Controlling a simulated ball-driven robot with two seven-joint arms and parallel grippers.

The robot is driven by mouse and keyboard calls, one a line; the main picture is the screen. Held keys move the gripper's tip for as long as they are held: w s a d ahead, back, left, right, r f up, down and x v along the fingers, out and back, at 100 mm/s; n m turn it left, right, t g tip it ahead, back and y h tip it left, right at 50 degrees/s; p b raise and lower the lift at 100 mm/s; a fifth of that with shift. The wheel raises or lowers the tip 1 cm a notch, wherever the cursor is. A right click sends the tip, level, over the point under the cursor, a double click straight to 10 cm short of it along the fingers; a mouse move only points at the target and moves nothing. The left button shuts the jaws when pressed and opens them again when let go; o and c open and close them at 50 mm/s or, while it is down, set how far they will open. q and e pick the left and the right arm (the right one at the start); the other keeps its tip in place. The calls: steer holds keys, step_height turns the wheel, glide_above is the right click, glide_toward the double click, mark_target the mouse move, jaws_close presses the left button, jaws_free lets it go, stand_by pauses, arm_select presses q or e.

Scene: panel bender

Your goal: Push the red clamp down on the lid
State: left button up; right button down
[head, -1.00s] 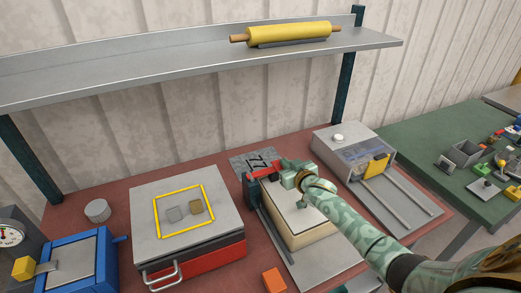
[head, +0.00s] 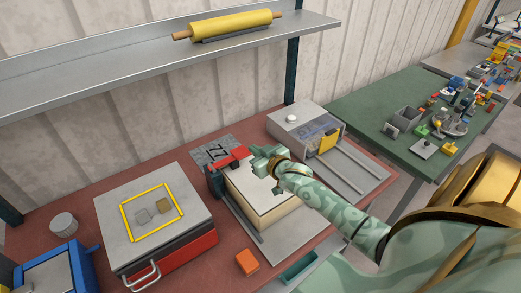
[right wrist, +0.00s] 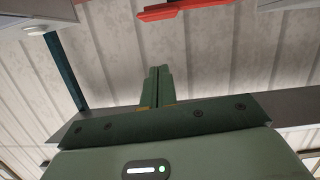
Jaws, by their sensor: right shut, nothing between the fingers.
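The red clamp (head: 234,158) sits at the far left end of a cream box, raised beside its pale lid (head: 262,190). Its arm looks roughly level or slightly tilted above the lid's edge. My right gripper (head: 258,152) is shut and empty, close to the right end of the clamp. I cannot tell whether they touch in the head view. In the right wrist view, the shut fingers (right wrist: 157,86) stand in the middle and a red bar of the clamp (right wrist: 178,9) shows at the top edge, apart from them in the picture. My left gripper is not in view.
A grey and red box with a yellow frame (head: 123,212) stands left. A grey machine with rails (head: 303,120) stands behind right. An orange block (head: 247,261) lies in front. A shelf (head: 100,83) with a yellow rolling pin (head: 230,24) hangs above.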

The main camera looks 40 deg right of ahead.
steer(key=shift+v, duration=1.45)
